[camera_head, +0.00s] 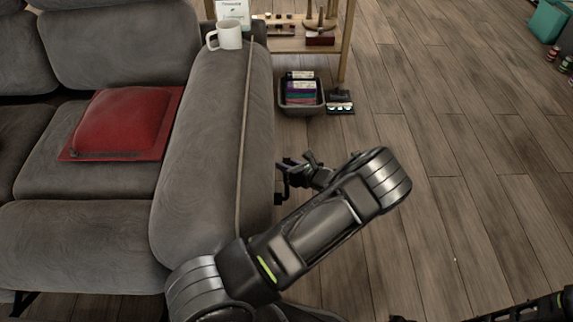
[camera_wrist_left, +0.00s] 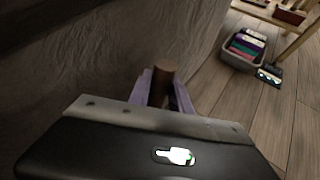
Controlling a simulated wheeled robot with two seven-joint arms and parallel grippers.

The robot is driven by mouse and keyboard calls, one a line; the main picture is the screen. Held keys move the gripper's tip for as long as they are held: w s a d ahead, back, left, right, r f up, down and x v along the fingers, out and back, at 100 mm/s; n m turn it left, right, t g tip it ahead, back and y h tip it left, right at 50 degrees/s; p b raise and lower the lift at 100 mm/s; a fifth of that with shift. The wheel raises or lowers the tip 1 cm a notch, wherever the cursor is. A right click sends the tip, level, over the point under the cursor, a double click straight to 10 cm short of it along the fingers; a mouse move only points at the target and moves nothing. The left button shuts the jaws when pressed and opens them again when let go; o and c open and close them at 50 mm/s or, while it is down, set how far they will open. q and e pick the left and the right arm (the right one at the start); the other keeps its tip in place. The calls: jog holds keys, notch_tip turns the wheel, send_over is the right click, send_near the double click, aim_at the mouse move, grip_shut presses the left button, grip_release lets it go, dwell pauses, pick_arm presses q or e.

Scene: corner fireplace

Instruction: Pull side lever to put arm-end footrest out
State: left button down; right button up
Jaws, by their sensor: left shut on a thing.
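The side lever (camera_wrist_left: 163,75) shows in the left wrist view as a short brown knob between my left gripper's fingers, close to the sofa's grey side. My left gripper (camera_wrist_left: 160,92) is shut on it. In the head view, my left gripper (camera_head: 287,178) is at the outer side of the sofa's right arm, low beside the fabric; the lever is hard to make out there. The grey sofa (camera_head: 205,140) has its front seat section (camera_head: 80,235) at the lower left, level and extending forward. My right gripper cannot be made out; only a dark arm part shows at the lower right.
A white mug (camera_head: 229,36) stands on the back of the sofa arm. A red cushion (camera_head: 120,120) lies on the seat. A dark bin (camera_head: 301,97) of colourful items and a wooden shelf (camera_head: 345,40) stand beyond. The wooden floor (camera_head: 480,170) at right is mostly clear.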

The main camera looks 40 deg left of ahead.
pick_arm(q)
jog(key=c, duration=1.5)
grip_release()
jog(key=shift+w, duration=0.1)
jog(key=shift+d, duration=0.1)
jog(key=p+v, duration=0.1)
jog(key=v, duration=0.7)
jog(key=shift+w+p, duration=0.15)
jog(key=shift+p, duration=0.25)
jog(key=shift+s+d+f+p+v, duration=0.1)
jog(key=shift+f+p+v, duration=0.3)
jog(key=shift+v, duration=1.1)
jog(key=shift+s+d+f+p+v, duration=0.15)
jog(key=shift+p+v, duration=0.4)
jog(key=shift+v, duration=0.95)
jog(key=shift+s+d+f+p+v, duration=0.1)
jog(key=shift+f+p+v, duration=0.3)
jog(key=shift+v, duration=1.1)
